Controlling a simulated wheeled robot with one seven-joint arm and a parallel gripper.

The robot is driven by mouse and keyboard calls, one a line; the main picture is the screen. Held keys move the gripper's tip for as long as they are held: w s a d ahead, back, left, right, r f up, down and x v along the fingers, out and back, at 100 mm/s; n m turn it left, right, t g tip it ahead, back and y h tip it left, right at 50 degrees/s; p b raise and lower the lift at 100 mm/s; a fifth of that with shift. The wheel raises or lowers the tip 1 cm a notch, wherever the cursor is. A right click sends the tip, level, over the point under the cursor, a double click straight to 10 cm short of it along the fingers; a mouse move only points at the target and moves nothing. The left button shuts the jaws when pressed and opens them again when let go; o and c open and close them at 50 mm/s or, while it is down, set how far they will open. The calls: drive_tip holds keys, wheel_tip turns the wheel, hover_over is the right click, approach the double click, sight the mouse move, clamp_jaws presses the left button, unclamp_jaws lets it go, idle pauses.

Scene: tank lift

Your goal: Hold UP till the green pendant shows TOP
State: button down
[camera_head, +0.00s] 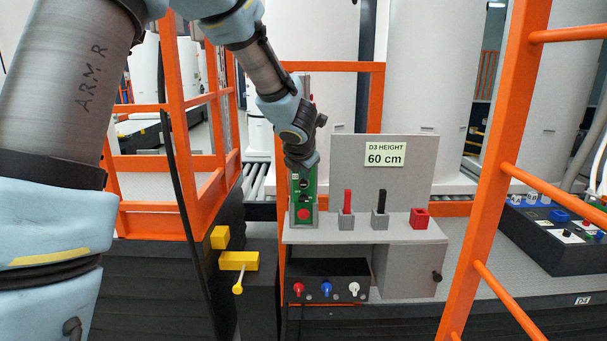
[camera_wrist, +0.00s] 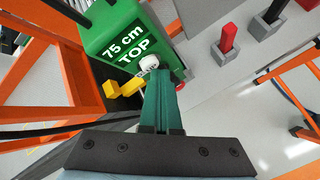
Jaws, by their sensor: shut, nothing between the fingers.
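The green pendant (camera_head: 304,205) stands upright in a holder at the left end of the grey shelf. In the wrist view its end face (camera_wrist: 125,43) reads "75 cm" and "TOP" in white. A white button (camera_wrist: 149,62) sticks out of its front, and a red button (camera_head: 304,214) is lower down. My gripper (camera_wrist: 163,74) is shut and empty, its teal fingers pointing at the pendant's front. The fingertips are right by the white button and overlap its edge in the picture. I cannot tell whether they press it.
A sign (camera_head: 385,154) reads "D3 HEIGHT 60 cm". A red handle (camera_head: 347,201), a black handle (camera_head: 381,201) and a red block (camera_head: 419,218) stand along the shelf (camera_head: 350,233). Orange rails (camera_head: 500,130) rise at the right. A yellow latch (camera_head: 239,261) is at lower left.

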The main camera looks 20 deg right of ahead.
drive_tip(key=shift+s+a, duration=0.1)
drive_tip(key=shift+s+a+b, duration=0.3)
drive_tip(key=shift+s+b, duration=0.05)
drive_tip(key=shift+s, duration=0.4)
drive_tip(key=shift+s+a+b, duration=0.25)
drive_tip(key=shift+s+a, duration=0.1)
drive_tip(key=shift+s, duration=0.4)
drive_tip(key=shift+s+a+b, duration=0.25)
drive_tip(key=shift+s+a, duration=0.15)
drive_tip(key=shift+s, duration=0.35)
drive_tip(key=shift+s+a+b, duration=0.25)
drive_tip(key=shift+s+a, duration=0.1)
drive_tip(key=shift+s, duration=0.4)
